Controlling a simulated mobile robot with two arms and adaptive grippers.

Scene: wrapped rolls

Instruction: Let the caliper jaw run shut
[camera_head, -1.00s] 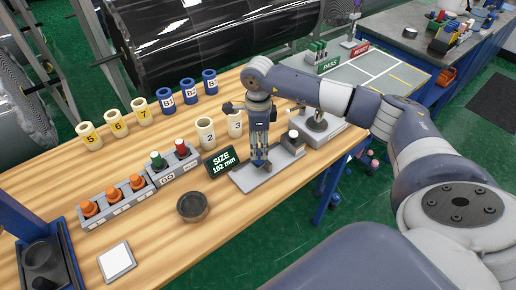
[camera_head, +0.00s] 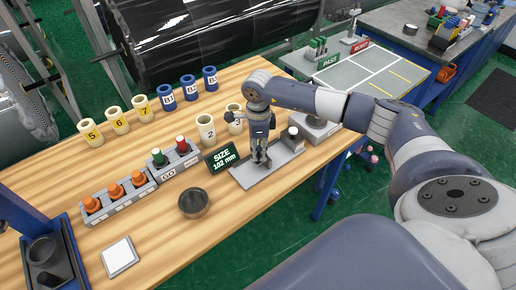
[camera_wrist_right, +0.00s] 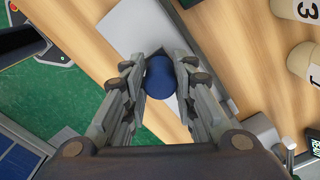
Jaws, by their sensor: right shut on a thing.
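The caliper is a grey plate (camera_head: 243,177) on the wooden bench, beside a dark sign (camera_head: 222,159) reading SIZE 102 mm. A grey block with a white-topped part (camera_head: 293,134) stands toward its right end. My right gripper (camera_head: 261,164) points down over the plate. In the right wrist view my right gripper (camera_wrist_right: 160,80) is shut on a dark blue rounded piece (camera_wrist_right: 159,80), seemingly the caliper's sliding jaw or its knob. Whether the jaw touches anything cannot be told. My left gripper is not in view.
Cream rolls marked 2 (camera_head: 206,132) and 3 (camera_head: 234,117) stand behind the caliper. A dark bowl (camera_head: 194,203) and a rack with red and green plugs (camera_head: 174,161) are to the left. A PASS/REJECT table (camera_head: 360,72) lies beyond the right edge.

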